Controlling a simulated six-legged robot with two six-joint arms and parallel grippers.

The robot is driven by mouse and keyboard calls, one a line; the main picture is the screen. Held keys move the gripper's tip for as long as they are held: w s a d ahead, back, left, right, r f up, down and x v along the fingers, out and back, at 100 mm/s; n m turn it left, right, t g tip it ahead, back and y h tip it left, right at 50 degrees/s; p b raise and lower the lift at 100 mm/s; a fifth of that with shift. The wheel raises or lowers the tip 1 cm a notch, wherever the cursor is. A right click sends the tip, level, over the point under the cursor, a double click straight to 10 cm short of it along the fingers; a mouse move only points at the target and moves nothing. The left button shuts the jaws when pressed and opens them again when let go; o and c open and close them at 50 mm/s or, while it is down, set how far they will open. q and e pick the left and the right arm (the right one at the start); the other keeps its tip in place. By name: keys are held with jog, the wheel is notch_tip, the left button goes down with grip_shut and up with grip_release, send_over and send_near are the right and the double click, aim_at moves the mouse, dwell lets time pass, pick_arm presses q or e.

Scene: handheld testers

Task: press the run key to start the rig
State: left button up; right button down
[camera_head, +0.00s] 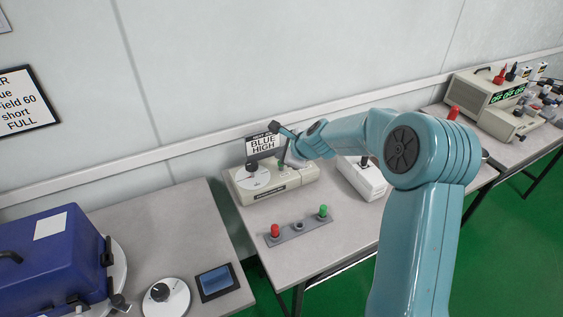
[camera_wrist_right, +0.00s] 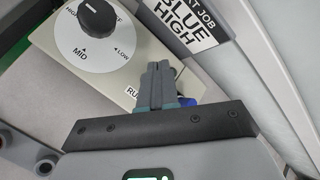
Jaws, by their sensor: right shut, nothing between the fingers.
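The beige tester (camera_head: 275,188) stands on the middle bench with a white dial plate and a black knob (camera_head: 252,170). In the right wrist view the dial plate (camera_wrist_right: 85,55) reads HIGH, MID and LOW around the black knob (camera_wrist_right: 98,17). My right gripper (camera_head: 283,160) is over the right part of the tester. In the wrist view its fingers (camera_wrist_right: 158,68) are shut and empty, beside a partly covered label (camera_wrist_right: 130,93) starting "RU". The run key itself is hidden; I cannot tell whether the fingers touch it. A blue part (camera_wrist_right: 187,101) shows beside the fingers. My left gripper is not in view.
A job sign (camera_head: 262,143) reading BLUE HIGH stands behind the tester. A strip (camera_head: 298,231) with red and green knobs lies in front. A white box (camera_head: 362,180) is to the right. A blue case (camera_head: 55,265) is on the left bench.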

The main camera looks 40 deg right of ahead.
jog(key=shift+f+b, duration=0.5)
jog(key=shift+f, duration=0.05)
dwell(0.4)
jog(key=shift+r+p, duration=1)
jog(key=shift+p, duration=0.05)
notch_tip(320, 180, up, 6)
jog(key=p, duration=0.6)
